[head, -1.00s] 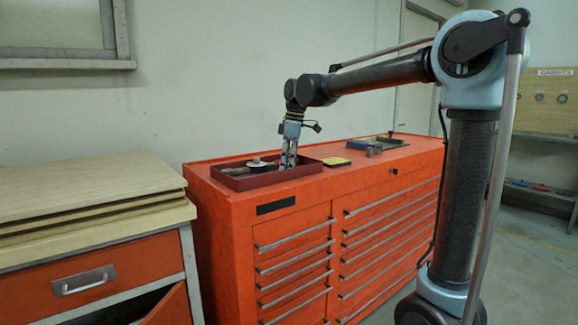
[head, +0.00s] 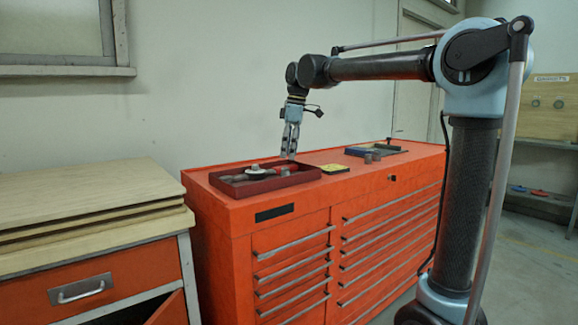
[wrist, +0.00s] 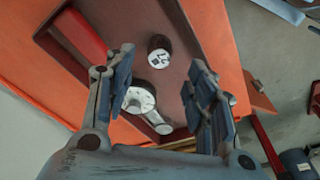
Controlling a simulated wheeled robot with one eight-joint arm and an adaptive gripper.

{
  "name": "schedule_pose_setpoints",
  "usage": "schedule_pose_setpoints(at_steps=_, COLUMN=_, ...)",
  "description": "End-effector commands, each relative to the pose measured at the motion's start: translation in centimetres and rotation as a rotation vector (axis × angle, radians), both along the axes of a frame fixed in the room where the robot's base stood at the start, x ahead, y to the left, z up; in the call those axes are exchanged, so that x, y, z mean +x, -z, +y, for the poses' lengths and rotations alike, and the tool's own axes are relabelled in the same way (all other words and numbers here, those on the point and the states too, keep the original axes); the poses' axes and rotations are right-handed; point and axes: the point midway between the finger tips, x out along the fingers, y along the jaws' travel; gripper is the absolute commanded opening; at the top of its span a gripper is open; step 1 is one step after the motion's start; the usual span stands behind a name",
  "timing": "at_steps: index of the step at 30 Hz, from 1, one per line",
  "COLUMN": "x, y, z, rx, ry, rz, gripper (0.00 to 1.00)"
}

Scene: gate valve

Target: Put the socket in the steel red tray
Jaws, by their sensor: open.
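The dark red tray (head: 300,177) sits on the left end of the orange cabinet top; its brown floor fills the middle of the wrist view (wrist: 195,30). A short dark cylinder with a bright end, which looks like the socket (wrist: 159,52), stands inside the tray; in the head view it seems to be the small grey piece (head: 284,171) under my fingers. My gripper (head: 290,155) is above the tray, pointing down. In the wrist view its fingers (wrist: 160,62) are spread apart with nothing held, the socket showing between and beyond them.
A pale disc with a handle (wrist: 138,98) also lies in the tray. A yellow and black block (head: 335,168) lies right of the tray. Farther right are small grey cylinders (head: 372,157) and a blue-edged tray (head: 360,151). The cabinet front (head: 330,245) drops off below.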

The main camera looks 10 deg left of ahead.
Motion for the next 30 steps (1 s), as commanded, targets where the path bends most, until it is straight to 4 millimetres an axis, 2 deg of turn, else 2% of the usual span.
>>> schedule_pose_setpoints(at_steps=3, x=0.0, y=-2.0, z=-0.3, rx=0.0, ry=0.001, rz=0.0, gripper=0.5)
schedule_pose_setpoints(at_steps=9, x=0.1, y=-4.0, z=-0.6, rx=0.0, ry=0.0, rz=0.0, gripper=0.5)
schedule_pose_setpoints(at_steps=16, x=0.0, y=-4.6, z=-0.7, rx=0.0, ry=0.0, rz=0.0, gripper=0.5)
schedule_pose_setpoints(at_steps=19, x=0.0, y=-4.4, z=-1.4, rx=0.0, ry=0.018, rz=0.0, gripper=0.5)
schedule_pose_setpoints(at_steps=23, x=-0.3, y=-3.1, z=-4.6, rx=-0.002, ry=0.11, rz=-0.002, gripper=0.5)
schedule_pose_setpoints(at_steps=30, x=-2.4, y=1.5, z=-14.2, rx=-0.007, ry=0.41, rz=-0.006, gripper=0.5)
